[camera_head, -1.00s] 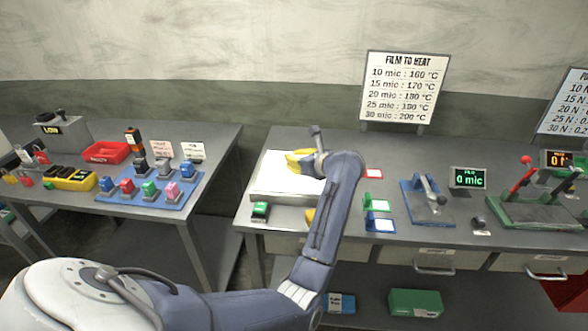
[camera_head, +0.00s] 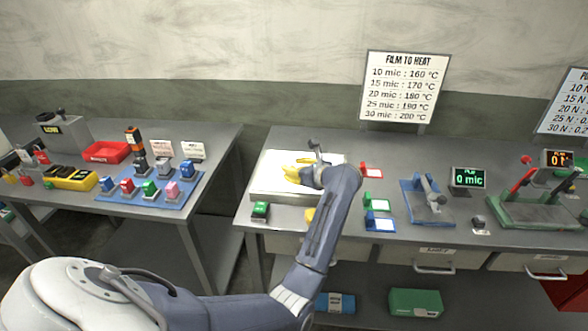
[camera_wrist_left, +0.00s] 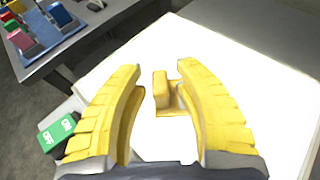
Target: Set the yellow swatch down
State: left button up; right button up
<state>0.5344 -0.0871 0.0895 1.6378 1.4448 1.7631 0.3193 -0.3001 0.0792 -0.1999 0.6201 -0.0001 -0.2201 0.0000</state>
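My left gripper (camera_head: 299,171) is over the white lit panel (camera_head: 265,185) on the middle bench. In the left wrist view its two yellow fingers (camera_wrist_left: 160,85) stand apart. The yellow swatch (camera_wrist_left: 161,88), a small block with a flat base, shows between them on the white panel (camera_wrist_left: 225,55). Gaps show between the swatch and the fingers, so the gripper looks open. In the head view I cannot make out the swatch apart from the yellow fingers. My right gripper is not in view.
A yellow piece (camera_head: 310,214) is partly hidden by my left forearm. Red (camera_head: 371,171), green (camera_head: 374,200) and blue (camera_head: 379,222) card holders stand right of the panel. A blue tray (camera_head: 140,197) holds several blocks.

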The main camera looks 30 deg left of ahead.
pick_arm(q)
jog(key=shift+r, duration=0.25)
jog(key=shift+v, duration=3.75)
